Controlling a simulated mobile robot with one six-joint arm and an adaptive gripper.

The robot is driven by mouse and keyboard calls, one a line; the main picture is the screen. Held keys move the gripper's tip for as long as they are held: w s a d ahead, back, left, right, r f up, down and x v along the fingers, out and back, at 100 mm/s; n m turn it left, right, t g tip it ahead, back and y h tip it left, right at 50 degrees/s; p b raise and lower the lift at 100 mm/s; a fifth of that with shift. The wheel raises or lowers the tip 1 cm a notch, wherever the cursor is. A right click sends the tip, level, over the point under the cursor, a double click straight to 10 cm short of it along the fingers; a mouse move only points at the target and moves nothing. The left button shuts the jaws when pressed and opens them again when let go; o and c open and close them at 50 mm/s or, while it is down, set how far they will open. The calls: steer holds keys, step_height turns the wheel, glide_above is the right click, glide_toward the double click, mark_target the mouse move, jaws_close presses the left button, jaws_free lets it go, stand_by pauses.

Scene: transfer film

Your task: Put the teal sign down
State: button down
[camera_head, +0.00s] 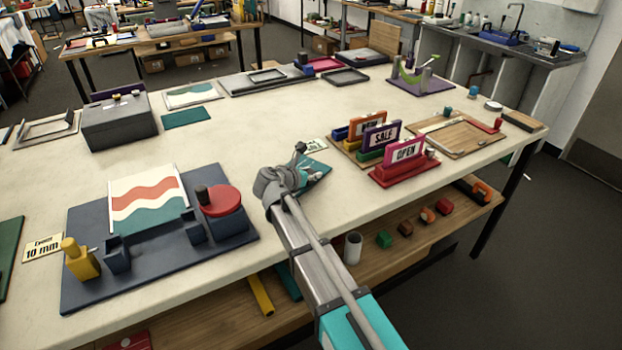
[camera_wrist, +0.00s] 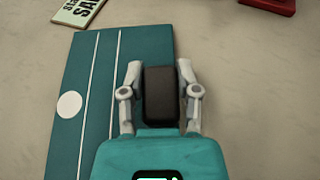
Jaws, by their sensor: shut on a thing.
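The teal sign (camera_wrist: 78,105) is a flat panel with two thin white lines and a white dot. It lies face up under my gripper (camera_wrist: 160,68) in the wrist view. The two fingers are shut on a dark upright block (camera_wrist: 160,95) over the panel, which looks like its handle. In the head view the sign (camera_head: 317,167) shows only partly behind my gripper (camera_head: 298,172), near the table's middle. I cannot tell whether the sign touches the table or is slightly above it.
A small white-and-green card (camera_head: 315,144) lies just behind the sign. The wooden tray with upright signs (camera_head: 352,147) and the red OPEN stand (camera_head: 405,172) are close on the right. A navy board (camera_head: 90,285) is on the left. Bare tabletop (camera_head: 245,150) lies between.

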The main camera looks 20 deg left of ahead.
steer(key=shift+f, duration=0.15)
steer(key=shift+f, duration=0.1)
steer(key=shift+c, duration=1.7)
jaws_free()
steer(key=shift+r, duration=0.2)
steer(key=shift+s+a+r, duration=0.1)
steer(key=shift+s+r, duration=0.05)
steer(key=shift+s, duration=0.1)
steer(key=p+v, duration=0.4)
steer(key=v, duration=0.5)
steer(key=shift+s+r, duration=0.25)
steer(key=shift+p+v, duration=0.35)
steer(key=shift+v, duration=0.55)
steer(key=shift+f, duration=0.15)
